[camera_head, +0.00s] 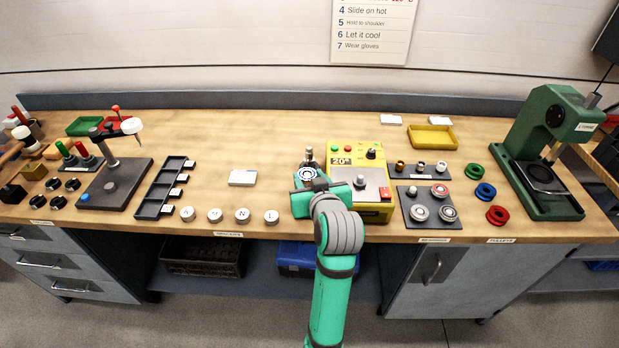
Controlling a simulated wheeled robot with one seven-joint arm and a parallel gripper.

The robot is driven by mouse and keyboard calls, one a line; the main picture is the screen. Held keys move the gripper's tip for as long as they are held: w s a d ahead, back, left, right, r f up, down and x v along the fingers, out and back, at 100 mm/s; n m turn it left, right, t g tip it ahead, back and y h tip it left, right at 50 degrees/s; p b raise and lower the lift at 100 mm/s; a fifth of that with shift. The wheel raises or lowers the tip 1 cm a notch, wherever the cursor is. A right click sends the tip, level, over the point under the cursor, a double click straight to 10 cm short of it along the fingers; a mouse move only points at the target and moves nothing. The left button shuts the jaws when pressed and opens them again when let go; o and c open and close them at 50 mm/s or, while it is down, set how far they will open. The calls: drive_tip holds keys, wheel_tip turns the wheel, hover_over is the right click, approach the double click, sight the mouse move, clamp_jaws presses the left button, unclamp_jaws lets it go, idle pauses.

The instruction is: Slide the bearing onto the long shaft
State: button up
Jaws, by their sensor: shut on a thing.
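My gripper (310,184) is over the workbench, just left of the yellow machine. It is shut on a ring-shaped bearing (307,173) with a blue and white face. An upright grey metal piece (309,154) shows just behind the bearing; it may be the long shaft. My gripper hides its lower part, so I cannot tell whether the bearing is around it or in front of it. More bearings (419,212) lie on a dark grey plate (407,222) to the right.
The yellow machine (343,145) stands close to the right of my gripper. A green press (547,120) is at far right, with coloured rings (497,214) beside it. A black slotted tray (146,210) and round white pieces (214,215) are left. The bench behind the white card (242,177) is clear.

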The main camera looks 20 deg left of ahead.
drive_tip(key=o, duration=1.2)
drive_tip(key=v, duration=1)
drive_tip(key=shift+s+d+r, duration=0.15)
drive_tip(key=shift+s+r, duration=0.05)
drive_tip(key=shift+s, duration=0.15)
